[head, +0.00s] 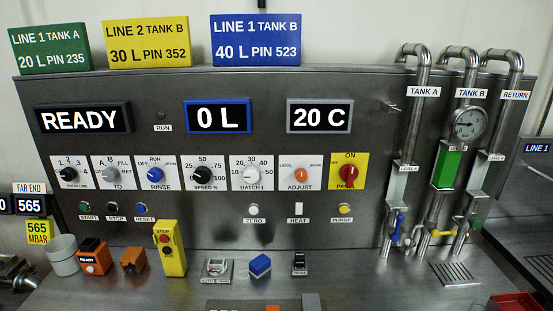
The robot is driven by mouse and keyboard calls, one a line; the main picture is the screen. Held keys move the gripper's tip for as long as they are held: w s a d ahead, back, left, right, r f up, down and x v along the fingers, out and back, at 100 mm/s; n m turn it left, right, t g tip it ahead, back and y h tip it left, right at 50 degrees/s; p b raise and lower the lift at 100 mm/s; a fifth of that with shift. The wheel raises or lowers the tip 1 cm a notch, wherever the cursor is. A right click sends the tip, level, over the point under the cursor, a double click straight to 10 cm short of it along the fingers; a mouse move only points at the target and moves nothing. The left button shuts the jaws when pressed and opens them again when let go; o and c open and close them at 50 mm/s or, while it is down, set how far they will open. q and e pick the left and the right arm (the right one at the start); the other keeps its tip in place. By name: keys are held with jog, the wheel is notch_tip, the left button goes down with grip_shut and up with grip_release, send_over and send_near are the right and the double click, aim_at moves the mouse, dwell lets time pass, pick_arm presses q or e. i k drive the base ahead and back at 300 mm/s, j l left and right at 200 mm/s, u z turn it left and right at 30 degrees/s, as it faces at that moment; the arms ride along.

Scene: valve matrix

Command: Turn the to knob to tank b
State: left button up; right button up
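The TO knob (113,174) is a small grey knob on a pale square plate, second from the left in the row of knobs on the steel panel. The TANK B label (471,92) is on the middle pipe at the right. Neither of my grippers is in view.
The black line knob (68,174) and blue RINSE knob (156,175) flank it closely. Buttons (85,206) sit below. On the bench stand a yellow STOP box (171,250), an orange READY box (95,256) and a grey cup (63,255). Space directly before the knobs is clear.

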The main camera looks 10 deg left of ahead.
aim_at(109, 175)
jog(key=u, duration=1.5)
